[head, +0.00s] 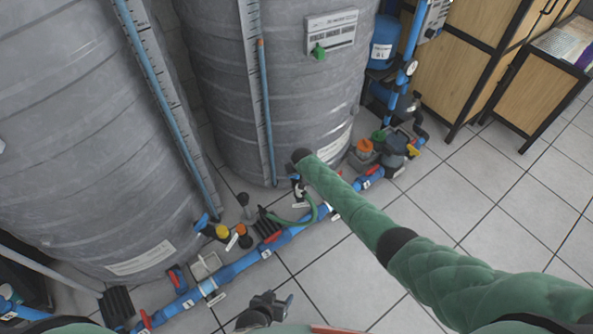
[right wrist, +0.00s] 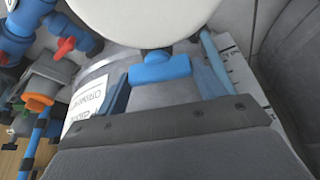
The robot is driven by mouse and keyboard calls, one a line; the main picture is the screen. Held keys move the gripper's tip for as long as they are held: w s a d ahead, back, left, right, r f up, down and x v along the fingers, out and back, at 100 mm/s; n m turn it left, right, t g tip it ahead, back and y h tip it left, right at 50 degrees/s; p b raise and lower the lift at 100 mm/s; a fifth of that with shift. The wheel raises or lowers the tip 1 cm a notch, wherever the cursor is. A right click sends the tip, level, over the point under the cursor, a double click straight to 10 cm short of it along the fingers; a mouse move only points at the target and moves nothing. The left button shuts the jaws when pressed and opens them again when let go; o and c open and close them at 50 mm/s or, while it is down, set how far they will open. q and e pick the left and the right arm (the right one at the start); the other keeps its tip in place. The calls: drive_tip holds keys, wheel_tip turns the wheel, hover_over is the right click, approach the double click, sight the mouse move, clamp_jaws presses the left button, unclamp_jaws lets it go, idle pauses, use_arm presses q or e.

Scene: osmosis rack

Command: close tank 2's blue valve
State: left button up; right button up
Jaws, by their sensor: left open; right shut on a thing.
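The blue valve (right wrist: 160,68) shows in the right wrist view as a T-shaped handle. My right gripper (right wrist: 160,85) is shut on this handle, with one finger on each side of it. In the head view my right arm, in a green sleeve, reaches to the foot of the right grey tank (head: 270,90). The right gripper (head: 299,188) is small there and partly hidden by its own wrist, so the valve is not clear. My left gripper (head: 264,310) is open and empty at the bottom of the head view, above the floor tiles.
Another grey tank (head: 85,140) stands at the left. A blue pipe (head: 235,270) with valves and fittings runs along the floor before the tanks. A pump group (head: 392,150) and wooden cabinets (head: 465,60) stand at the right. The tiled floor (head: 480,215) is mostly clear.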

use_arm(q)
drive_tip(key=shift+r+p, duration=0.5)
drive_tip(key=shift+r, duration=0.4)
use_arm(e)
drive_tip(key=shift+a+r+m+h, duration=0.15)
drive_tip(key=shift+m+h, duration=0.15)
drive_tip(key=shift+m, duration=0.6)
use_arm(q)
drive_tip(key=shift+w, duration=0.1)
use_arm(e)
drive_tip(key=o, duration=0.7)
use_arm(q)
drive_tip(key=shift+r+p, duration=0.9)
drive_tip(key=shift+r, duration=0.05)
use_arm(e)
drive_tip(key=v, duration=0.7)
drive_tip(key=shift+r, duration=0.25)
drive_tip(key=shift+s, duration=0.15)
